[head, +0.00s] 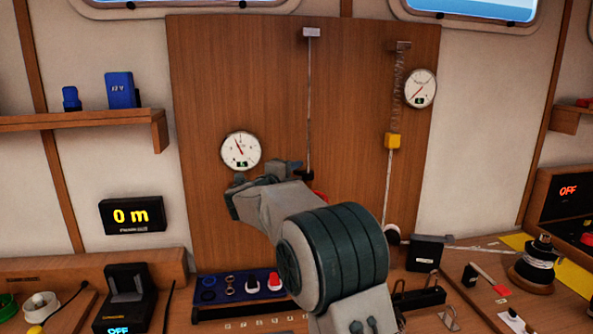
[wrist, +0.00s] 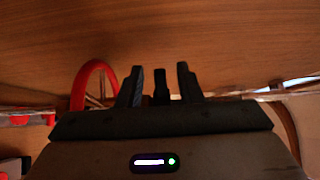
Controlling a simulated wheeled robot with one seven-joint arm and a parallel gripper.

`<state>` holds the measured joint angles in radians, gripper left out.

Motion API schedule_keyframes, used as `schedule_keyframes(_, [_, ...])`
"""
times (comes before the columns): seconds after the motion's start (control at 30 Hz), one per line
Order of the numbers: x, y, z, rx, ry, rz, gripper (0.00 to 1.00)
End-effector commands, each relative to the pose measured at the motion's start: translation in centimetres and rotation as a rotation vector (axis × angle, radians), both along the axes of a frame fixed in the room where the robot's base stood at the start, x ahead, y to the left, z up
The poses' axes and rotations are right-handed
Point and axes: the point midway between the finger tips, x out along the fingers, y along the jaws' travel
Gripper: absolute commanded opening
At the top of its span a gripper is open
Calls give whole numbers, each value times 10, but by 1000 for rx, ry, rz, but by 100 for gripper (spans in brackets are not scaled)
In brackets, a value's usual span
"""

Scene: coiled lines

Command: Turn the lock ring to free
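My gripper (wrist: 160,68) is open in the wrist view, its two dark fingers apart. A small black piece (wrist: 161,88) shows between the fingers, with gaps on both sides; I cannot tell whether it is the lock ring. A red loop (wrist: 92,82) stands just left of the fingers. In the head view my gripper (head: 265,176) is in front of the wooden panel, right below the left dial (head: 240,151). A thin vertical line (head: 309,105) ends at a black fitting (head: 307,175) beside it. A red part (head: 320,195) is mostly hidden by my arm. No lock ring is clearly recognisable.
On the panel's right, a spring (head: 398,75) hangs with a yellow block (head: 392,141) below, beside another dial (head: 420,88). A blue tray (head: 236,289) with small rings and shackles lies below. A spool (head: 538,265) stands right.

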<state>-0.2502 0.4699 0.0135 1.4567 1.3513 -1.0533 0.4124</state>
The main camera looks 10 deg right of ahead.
Motion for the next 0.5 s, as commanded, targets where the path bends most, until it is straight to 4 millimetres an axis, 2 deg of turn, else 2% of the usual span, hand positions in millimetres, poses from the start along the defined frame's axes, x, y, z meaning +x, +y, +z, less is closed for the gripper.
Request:
schedule_keyframes(0.13, [6, -6, 0, -1, -1, -1, 33])
schedule_keyframes(0.4, [7, -7, 0, 0, 0, 0, 33])
schedule_keyframes(0.43, [7, -7, 0, 0, 0, 0, 27])
schedule_keyframes(0.5, [7, -7, 0, 0, 0, 0, 8])
